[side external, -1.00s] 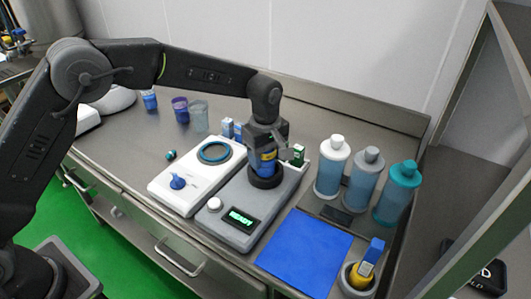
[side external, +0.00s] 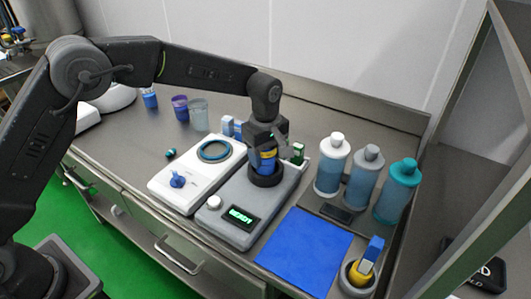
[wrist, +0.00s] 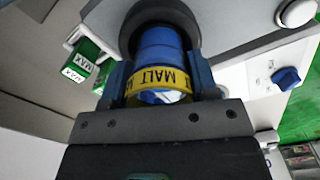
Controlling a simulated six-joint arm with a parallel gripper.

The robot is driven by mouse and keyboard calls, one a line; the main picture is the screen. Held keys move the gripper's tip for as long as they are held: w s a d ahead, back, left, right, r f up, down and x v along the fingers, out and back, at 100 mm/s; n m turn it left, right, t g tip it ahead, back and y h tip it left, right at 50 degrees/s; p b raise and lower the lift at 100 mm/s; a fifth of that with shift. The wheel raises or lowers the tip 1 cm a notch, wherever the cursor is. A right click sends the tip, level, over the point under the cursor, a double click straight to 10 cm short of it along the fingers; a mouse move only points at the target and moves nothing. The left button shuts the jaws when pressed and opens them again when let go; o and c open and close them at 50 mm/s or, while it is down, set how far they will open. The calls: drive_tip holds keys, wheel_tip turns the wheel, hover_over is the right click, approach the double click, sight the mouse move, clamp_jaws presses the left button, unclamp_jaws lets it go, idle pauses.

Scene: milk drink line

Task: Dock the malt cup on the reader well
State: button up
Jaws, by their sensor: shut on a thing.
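The malt cup (side external: 264,161) is blue with a yellow band; the word MALT is readable on it in the wrist view (wrist: 160,78). My gripper (side external: 268,150) is shut on the cup from above, with a finger on each side of it. The cup stands upright at the dark round reader well (side external: 265,179) on the grey reader box (side external: 240,232). In the wrist view the cup's far end meets the black ring of the well (wrist: 150,22). Whether it is fully seated is hidden. The reader display (side external: 241,217) is lit green and reads READY.
A white device with a blue ring (side external: 160,189) and blue knob stands left of the reader. Bottles with white (side external: 331,168), grey (side external: 362,178) and teal (side external: 396,192) caps stand right. A blue mat (side external: 305,252) lies empty in front. Small green MAX-marked blocks (wrist: 85,62) sit close beside the well.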

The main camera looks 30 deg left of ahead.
drive_tip(key=shift+f, duration=0.65)
drive_tip(key=o, duration=0.7)
drive_tip(key=shift+o, duration=0.2)
drive_tip(key=shift+r, duration=0.1)
wheel_tip(320, 180, up, 11)
idle(0.6)
idle(0.4)
